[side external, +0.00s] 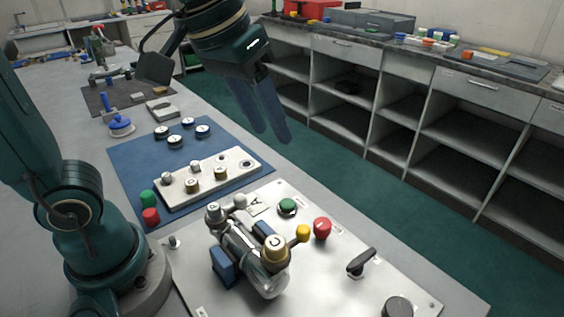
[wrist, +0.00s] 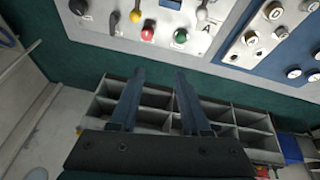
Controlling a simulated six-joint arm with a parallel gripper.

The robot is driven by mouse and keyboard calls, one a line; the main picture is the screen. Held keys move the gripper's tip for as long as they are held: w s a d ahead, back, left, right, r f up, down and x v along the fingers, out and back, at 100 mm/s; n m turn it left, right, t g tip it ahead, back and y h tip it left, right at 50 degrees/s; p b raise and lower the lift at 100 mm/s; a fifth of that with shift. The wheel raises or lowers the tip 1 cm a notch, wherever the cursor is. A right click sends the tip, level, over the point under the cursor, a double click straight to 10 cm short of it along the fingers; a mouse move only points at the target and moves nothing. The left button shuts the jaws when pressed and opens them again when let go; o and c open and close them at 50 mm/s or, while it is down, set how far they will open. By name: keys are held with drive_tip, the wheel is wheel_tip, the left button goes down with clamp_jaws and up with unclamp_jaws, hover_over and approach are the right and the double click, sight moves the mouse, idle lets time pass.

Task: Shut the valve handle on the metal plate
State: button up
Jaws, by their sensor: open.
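The pale metal plate (side external: 325,288) lies at the front of the bench. On it are a black lever handle (side external: 361,262), and a silver valve body (side external: 240,250) with a yellow-tipped lever (side external: 303,232) and a round cap marked C (side external: 276,248). In the wrist view the black lever (wrist: 113,22) and yellow tip (wrist: 135,16) show at the top edge. My gripper (side external: 271,136) is open and empty, apart from the plate and above the floor beyond the bench edge.
A blue mat (side external: 130,168) holds a white block (side external: 240,158) with round caps, left of the plate. A black knob (side external: 400,306) is at the plate's near corner. Shelving (side external: 430,110) stands across the green floor (side external: 370,195). The air around my gripper is clear.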

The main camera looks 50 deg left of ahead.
drive_tip(key=w+d+f+g, duration=0.2)
drive_tip(key=w+d, duration=0.3)
drive_tip(key=m+g, duration=0.2)
drive_tip(key=m, duration=0.1)
hover_over(358, 260)
drive_tip(key=shift+y, duration=0.3)
wheel_tip(358, 260, down, 12)
drive_tip(key=shift+f, duration=2.3)
clamp_jaws()
